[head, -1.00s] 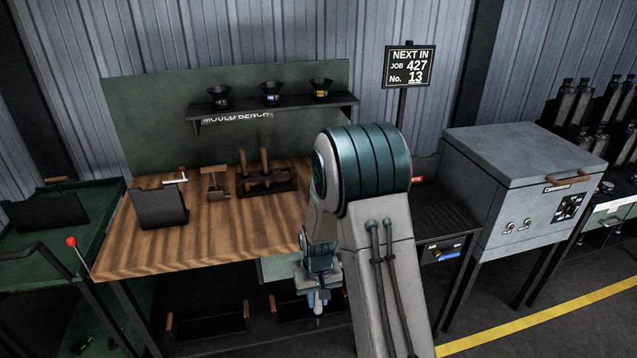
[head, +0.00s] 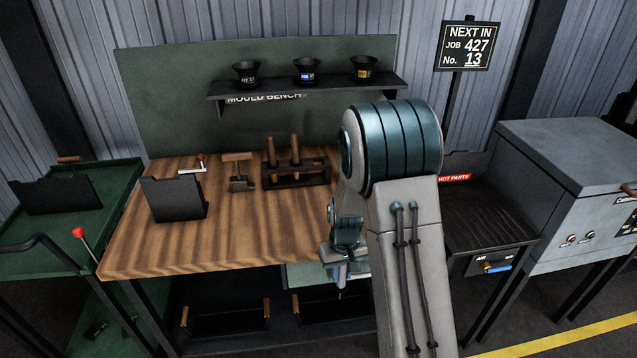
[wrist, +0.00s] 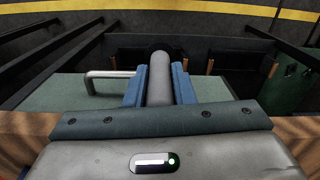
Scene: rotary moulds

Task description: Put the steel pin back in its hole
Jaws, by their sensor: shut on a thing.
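My gripper (wrist: 160,85) has blue fingers and is shut on a grey cylinder, which looks like the steel pin (wrist: 159,92). It shows between the fingers in the wrist view, with a dark round end beyond them. In the head view my gripper (head: 342,272) is at the bench's front edge, just left of my forearm, over a pale green drawer-like surface (head: 300,275). The pin is too small to make out clearly there. I cannot pick out the pin's hole in either view.
The wooden mould bench (head: 225,235) bears a black mould (head: 174,199) with a crank, a scraper-like tool (head: 240,172) and a rack (head: 300,178) of wooden handles. A "hot parts" tray (head: 485,225) and grey oven (head: 570,165) stand right. A bent handle (wrist: 108,75) shows by the gripper.

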